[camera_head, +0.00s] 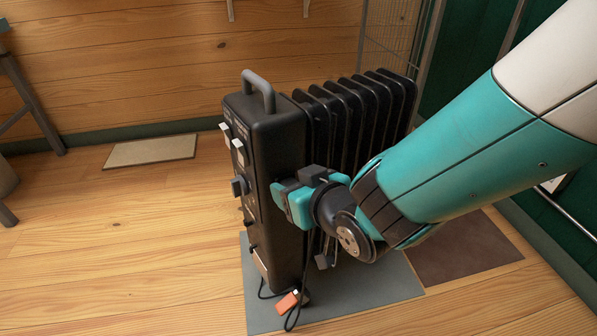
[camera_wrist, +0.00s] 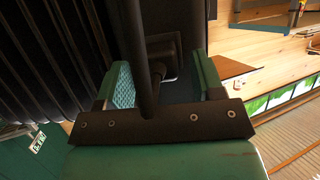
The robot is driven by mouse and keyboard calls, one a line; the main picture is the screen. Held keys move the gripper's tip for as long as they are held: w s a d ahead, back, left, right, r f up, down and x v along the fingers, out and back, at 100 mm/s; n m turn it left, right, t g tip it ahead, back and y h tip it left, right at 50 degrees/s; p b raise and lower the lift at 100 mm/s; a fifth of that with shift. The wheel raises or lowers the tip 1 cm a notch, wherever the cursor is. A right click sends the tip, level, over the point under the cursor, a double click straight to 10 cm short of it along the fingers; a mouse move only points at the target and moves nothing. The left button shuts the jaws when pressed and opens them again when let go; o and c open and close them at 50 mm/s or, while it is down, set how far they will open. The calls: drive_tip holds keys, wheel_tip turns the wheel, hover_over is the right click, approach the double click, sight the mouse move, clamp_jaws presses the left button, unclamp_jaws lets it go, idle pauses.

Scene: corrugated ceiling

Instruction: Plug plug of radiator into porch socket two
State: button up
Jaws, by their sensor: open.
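The black radiator (camera_head: 275,150) stands upright on a grey mat (camera_head: 385,288), with a handle on top and knobs on its narrow panel. An orange plug (camera_head: 288,303) with a pale end lies at its foot, joined to a black cable (camera_head: 293,318). My gripper (camera_head: 290,198) is beside the radiator's panel end, well above the plug. In the wrist view my gripper (camera_wrist: 163,88) has its two teal fingers apart, with dark parts between and in front of them. I cannot tell whether it touches the radiator. I cannot make out porch socket two in either view.
A beige mat (camera_head: 150,150) lies on the wooden floor at the back left, and a brown mat (camera_head: 462,250) at the right. A wire rack (camera_head: 388,38) stands behind the radiator. Green wall is at the right.

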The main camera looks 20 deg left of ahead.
drive_tip(key=shift+w+f, duration=0.1)
drive_tip(key=shift+w, duration=0.15)
drive_tip(key=shift+s+a, duration=0.1)
drive_tip(key=shift+a, duration=0.1)
drive_tip(key=shift+c, duration=1.1)
drive_tip(key=c, duration=0.9)
drive_tip(key=shift+o, duration=0.2)
wheel_tip(320, 180, up, 20)
drive_tip(key=p, duration=0.9)
drive_tip(key=shift+s, duration=0.1)
drive_tip(key=shift+s+d+b, duration=0.2)
drive_tip(key=shift+s+d, duration=0.3)
drive_tip(key=shift+d, duration=0.2)
drive_tip(key=shift+s+d+b, duration=0.15)
drive_tip(key=shift+s+d, duration=0.35)
drive_tip(key=shift+d, duration=0.15)
